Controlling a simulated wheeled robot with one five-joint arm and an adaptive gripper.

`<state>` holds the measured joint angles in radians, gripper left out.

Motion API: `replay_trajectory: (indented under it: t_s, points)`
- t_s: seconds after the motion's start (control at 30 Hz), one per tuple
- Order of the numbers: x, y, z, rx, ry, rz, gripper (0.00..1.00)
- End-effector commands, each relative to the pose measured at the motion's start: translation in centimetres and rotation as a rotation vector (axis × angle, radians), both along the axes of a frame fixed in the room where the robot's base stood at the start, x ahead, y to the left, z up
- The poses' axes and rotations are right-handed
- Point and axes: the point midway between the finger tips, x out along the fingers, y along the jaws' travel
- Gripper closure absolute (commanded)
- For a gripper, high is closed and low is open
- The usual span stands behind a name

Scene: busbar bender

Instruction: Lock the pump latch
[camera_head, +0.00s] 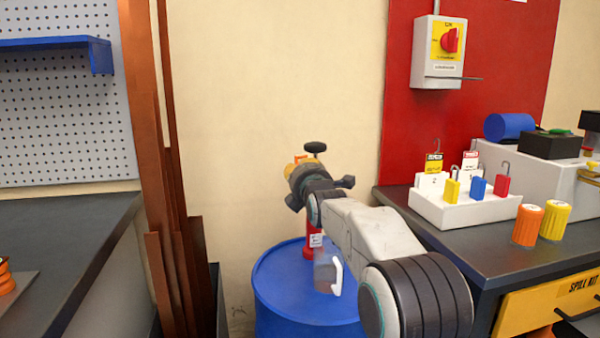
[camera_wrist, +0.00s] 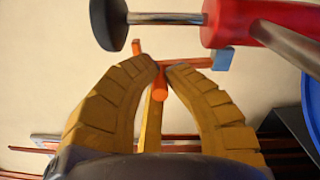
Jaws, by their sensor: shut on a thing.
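The red pump (camera_head: 309,246) stands on top of a blue drum (camera_head: 275,285). Its black knob (camera_head: 315,147) sticks up above my gripper (camera_head: 298,168), whose yellow fingers partly show in the head view. In the wrist view, my gripper's yellow fingers (camera_wrist: 163,70) close around an orange latch piece (camera_wrist: 161,90). An orange crossbar (camera_wrist: 188,63) with a blue end (camera_wrist: 223,59) runs by the fingertips. The pump's red body (camera_wrist: 228,22), metal rod and black knob lie just beyond the fingers. My arm hides part of the pump in the head view.
A dark workbench (camera_head: 430,235) at right holds a white tray (camera_head: 465,211) with several padlocks, and orange and yellow canisters. Copper bars (camera_head: 165,150) lean upright at left beside another bench (camera_head: 70,240). A switch box (camera_head: 442,52) hangs on a red panel. The wall behind is bare.

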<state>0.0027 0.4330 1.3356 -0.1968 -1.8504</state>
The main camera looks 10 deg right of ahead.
Motion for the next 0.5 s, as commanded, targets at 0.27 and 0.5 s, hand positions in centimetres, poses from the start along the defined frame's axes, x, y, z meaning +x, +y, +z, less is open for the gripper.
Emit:
replay_trajectory:
  t_s: [0.27, 0.5]
  points:
    - [-0.01, -0.02, 0.27, 0.082, -0.007, 0.000, 1.00]
    - [-0.01, -0.02, 0.28, 0.100, -0.007, 0.000, 1.00]
